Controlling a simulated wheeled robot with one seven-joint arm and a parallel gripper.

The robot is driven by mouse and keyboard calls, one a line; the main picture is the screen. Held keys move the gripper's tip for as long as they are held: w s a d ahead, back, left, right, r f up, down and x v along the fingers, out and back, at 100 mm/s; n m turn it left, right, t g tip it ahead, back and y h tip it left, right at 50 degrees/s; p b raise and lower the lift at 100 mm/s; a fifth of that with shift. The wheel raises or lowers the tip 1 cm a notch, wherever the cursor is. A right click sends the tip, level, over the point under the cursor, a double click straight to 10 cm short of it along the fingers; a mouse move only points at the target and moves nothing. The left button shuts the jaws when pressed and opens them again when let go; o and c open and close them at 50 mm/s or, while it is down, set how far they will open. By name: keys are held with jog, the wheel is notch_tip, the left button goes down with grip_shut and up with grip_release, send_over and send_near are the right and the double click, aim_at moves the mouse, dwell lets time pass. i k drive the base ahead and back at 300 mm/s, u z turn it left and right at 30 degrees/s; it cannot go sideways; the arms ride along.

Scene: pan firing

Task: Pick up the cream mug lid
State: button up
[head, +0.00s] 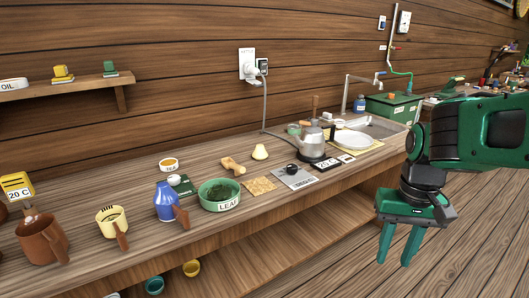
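A small cream domed piece (260,152) lies near the back of the workbench, right of a tan wooden piece. It may be the cream mug lid, but it is too small to tell surely. A cream mug (108,217) with a brown handle stands at the front left of the bench, with dark marks at its top. My gripper (395,262) hangs at the right, beyond the bench's front edge and over the floor. It points down with its two green fingers apart and nothing between them. It is well away from the cream piece and the mug.
The bench (146,178) also holds a brown mug (40,240), a blue jug (166,201), a green LEAF bowl (219,195), a grey plate (296,178) and a kettle (311,144). A wall shelf (60,87) is at the upper left. The floor (345,265) by my gripper is clear.

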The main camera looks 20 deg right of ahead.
aim_at(260, 153)
jog(key=u, duration=0.05)
jog(key=i, duration=1.45)
jog(key=u, duration=0.05)
